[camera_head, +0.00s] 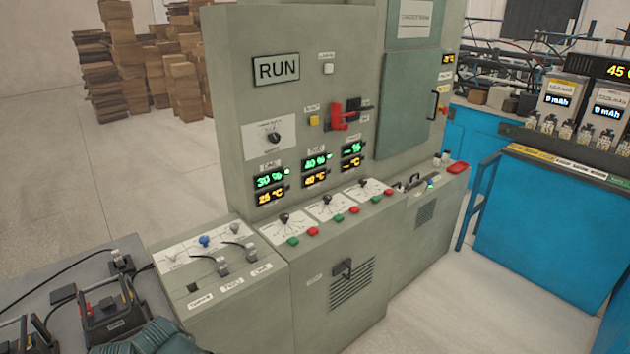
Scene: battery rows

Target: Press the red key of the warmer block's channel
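The grey-green cabinet (285,120) has three channels on its sloping shelf, each with a black knob, a green key and a red key. The red keys are the left one (312,231), the middle one (354,210) and the right one (387,191). Above them, the left display (270,188) seems to read 30 % and 25 °C, and the middle display (316,170) about 40 % and 40 °C. Two dark battery blocks with handles, one on the left bench (110,309) and one cut off at the corner (22,337), stand apart from the cabinet. Neither gripper shows.
A lower box (215,265) with cables and plugs adjoins the cabinet's left side. A red lever (340,116) and RUN sign (276,69) are on the front. A blue bench (545,240) stands right, across open floor. A dark teal thing (155,338) at bottom left is unclear.

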